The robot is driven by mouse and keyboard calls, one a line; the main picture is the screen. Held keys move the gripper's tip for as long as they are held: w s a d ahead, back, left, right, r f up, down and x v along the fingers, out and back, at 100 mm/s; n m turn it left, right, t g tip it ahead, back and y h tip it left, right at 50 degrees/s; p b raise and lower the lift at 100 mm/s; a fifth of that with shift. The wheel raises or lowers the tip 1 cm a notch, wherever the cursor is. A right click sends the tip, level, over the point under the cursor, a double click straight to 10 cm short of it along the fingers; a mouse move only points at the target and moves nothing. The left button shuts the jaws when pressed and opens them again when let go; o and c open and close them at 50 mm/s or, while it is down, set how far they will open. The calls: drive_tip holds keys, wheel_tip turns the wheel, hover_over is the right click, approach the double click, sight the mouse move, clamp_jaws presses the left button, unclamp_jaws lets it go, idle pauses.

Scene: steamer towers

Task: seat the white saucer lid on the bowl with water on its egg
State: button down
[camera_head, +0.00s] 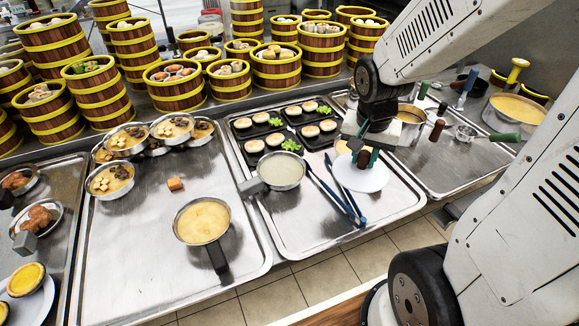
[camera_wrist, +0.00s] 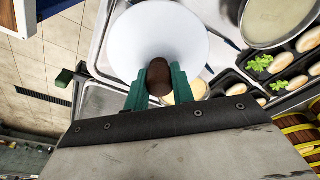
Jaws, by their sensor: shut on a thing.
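The white saucer lid (camera_head: 362,177) hangs from my gripper (camera_head: 367,158), which is shut on its brown knob. In the wrist view the green fingers (camera_wrist: 158,82) pinch the knob, and the white disc (camera_wrist: 150,38) lies beyond them. The lid is above the right part of the middle tray. A metal bowl (camera_head: 281,171) with a grey handle and pale, watery-looking contents stands left of the lid; it also shows at the top right of the wrist view (camera_wrist: 278,18). A pan of yellow egg (camera_head: 203,221) stands on the left tray. The lid is apart from both.
Blue tongs (camera_head: 338,197) lie between the bowl and the lid. Black plates (camera_head: 262,147) with buns and lettuce sit behind. Several egg bowls (camera_head: 112,180) crowd the left tray's back. Steamer towers (camera_head: 102,95) line the rear. The left tray's front is mostly clear.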

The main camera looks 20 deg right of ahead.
idle(0.3)
drive_tip(key=shift+w+a+f, duration=0.1)
drive_tip(key=shift+a, duration=0.3)
drive_tip(key=w+a+r+n, duration=0.2)
drive_tip(key=w+a+n, duration=0.1)
drive_tip(key=w+a, duration=1)
drive_tip(key=shift+a, duration=0.8)
drive_tip(key=shift+f, duration=2.15)
drive_tip(key=shift+f, duration=1.2)
